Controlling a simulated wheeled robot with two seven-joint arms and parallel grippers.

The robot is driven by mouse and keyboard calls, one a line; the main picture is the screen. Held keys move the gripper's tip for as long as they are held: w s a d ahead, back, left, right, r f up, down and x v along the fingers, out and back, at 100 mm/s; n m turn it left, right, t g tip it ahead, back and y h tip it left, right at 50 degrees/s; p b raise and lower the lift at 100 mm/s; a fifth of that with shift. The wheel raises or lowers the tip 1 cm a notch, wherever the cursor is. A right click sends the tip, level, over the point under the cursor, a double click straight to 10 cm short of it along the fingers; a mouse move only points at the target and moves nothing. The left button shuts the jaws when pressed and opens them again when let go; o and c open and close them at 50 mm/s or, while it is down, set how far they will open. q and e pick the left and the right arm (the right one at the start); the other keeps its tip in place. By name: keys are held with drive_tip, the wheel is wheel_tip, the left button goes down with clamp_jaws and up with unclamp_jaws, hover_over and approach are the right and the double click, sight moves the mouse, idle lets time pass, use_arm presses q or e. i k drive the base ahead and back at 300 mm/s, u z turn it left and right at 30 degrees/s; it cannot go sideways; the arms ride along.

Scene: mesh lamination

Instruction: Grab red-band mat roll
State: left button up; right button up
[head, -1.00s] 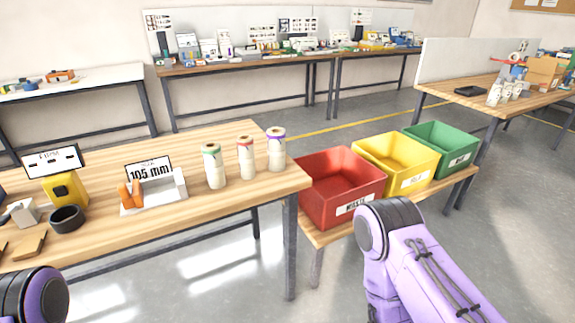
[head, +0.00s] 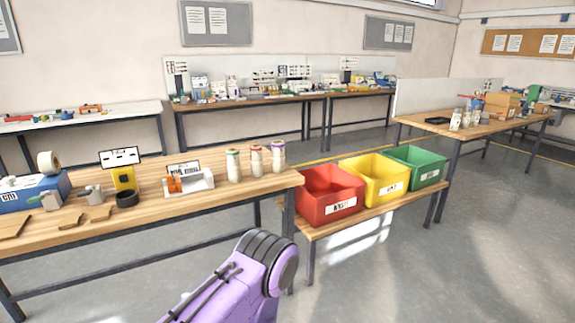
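The red-band mat roll (head: 256,161) stands upright on the near wooden table (head: 215,205), close to its right end. A green-band roll (head: 233,166) stands to its left and a purple-band roll (head: 278,157) to its right, all apart by small gaps. One of my purple arms shows at the bottom centre, below and in front of the table. Neither gripper is in view, and nothing of mine touches the rolls.
On the table, left of the rolls, are a white tray (head: 203,183), a yellow device (head: 124,179), a black ring (head: 127,198) and a blue box (head: 35,191). Red (head: 331,206), yellow (head: 385,191) and green bins (head: 418,178) stand on a low bench at right.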

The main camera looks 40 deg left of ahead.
sight(256, 161)
drive_tip(key=i, duration=1.25)
drive_tip(key=u, duration=0.45)
drive_tip(key=i, duration=0.95)
drive_tip(key=u, duration=0.65)
